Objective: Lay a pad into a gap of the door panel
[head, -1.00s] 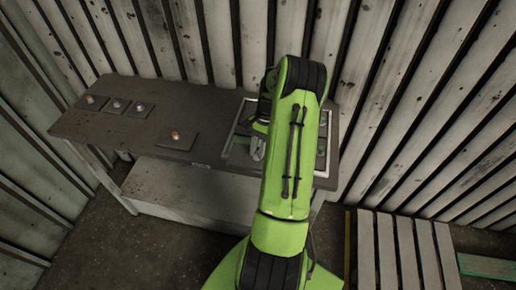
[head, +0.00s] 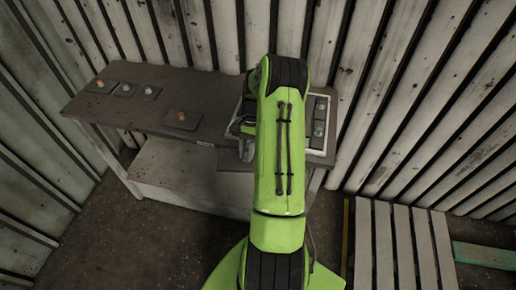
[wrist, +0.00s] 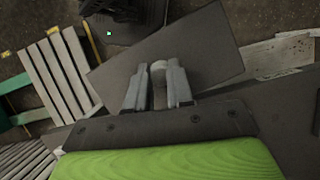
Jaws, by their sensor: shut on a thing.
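A dark, flat rectangular pad (wrist: 212,48) fills the upper middle of the wrist view, tilted in the picture. My gripper (wrist: 158,82) is shut on the pale knob at its centre. In the head view my gripper (head: 246,148) is over the right part of the bench, near its front edge, with a dark corner of the held pad (head: 235,164) showing below it. The door panel (head: 316,153), light-rimmed with dark compartments, lies at the bench's right end.
Several square pads with coloured knobs lie on the bench (head: 215,92): an orange-knobbed one (head: 183,119) stands apart from the group at the far left (head: 124,90). Corrugated walls close the back and sides. A slatted pallet (head: 395,235) is on the floor at right.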

